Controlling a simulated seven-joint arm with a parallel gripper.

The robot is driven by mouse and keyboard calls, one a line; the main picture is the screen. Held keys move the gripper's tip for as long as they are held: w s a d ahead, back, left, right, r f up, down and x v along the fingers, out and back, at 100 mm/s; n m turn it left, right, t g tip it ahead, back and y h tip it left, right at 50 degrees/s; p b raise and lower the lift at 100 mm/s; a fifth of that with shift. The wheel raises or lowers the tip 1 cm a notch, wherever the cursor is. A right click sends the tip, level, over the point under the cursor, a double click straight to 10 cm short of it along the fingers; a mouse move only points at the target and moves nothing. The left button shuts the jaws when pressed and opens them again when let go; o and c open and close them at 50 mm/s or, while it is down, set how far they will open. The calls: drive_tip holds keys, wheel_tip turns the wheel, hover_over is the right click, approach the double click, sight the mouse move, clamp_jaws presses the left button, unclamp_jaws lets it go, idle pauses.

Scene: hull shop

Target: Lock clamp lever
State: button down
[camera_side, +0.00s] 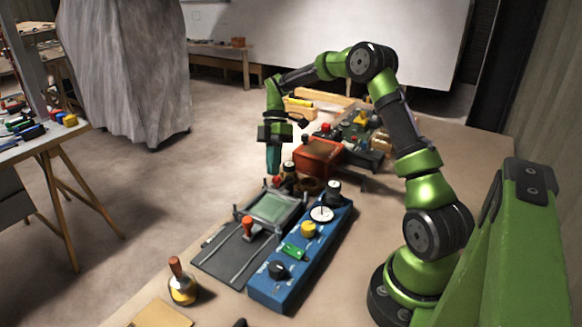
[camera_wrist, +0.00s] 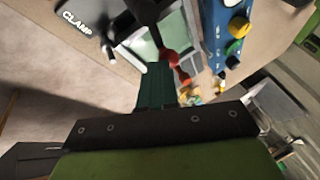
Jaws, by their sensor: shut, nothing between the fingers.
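My gripper (camera_side: 273,172) points down with its teal fingers together and empty, just above the far end of the clamp fixture. The fixture has a dark base plate (camera_side: 221,258) and a metal frame around a pale green panel (camera_side: 270,208). An orange-red upright handle (camera_side: 248,228) stands at the near side of the frame. A red knob (camera_side: 276,181) shows close to my fingertips; I cannot tell if they touch. In the wrist view, a red-ended part (camera_wrist: 181,72) lies beside my teal fingers (camera_wrist: 160,70), and a white CLAMP label (camera_wrist: 76,22) shows on the dark plate.
A blue control box (camera_side: 290,268) with knobs runs along the fixture's right side. A wooden-handled bell-like tool (camera_side: 181,282) stands at the near left. An orange-red box (camera_side: 318,155) and other parts stand behind. The bench has bare room at front right.

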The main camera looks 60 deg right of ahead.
drive_tip(key=shift+s+a, duration=0.2)
drive_tip(key=shift+a, duration=0.25)
idle(0.4)
drive_tip(key=v, duration=1.2)
drive_tip(key=shift+d, duration=0.3)
drive_tip(key=shift+s, duration=0.1)
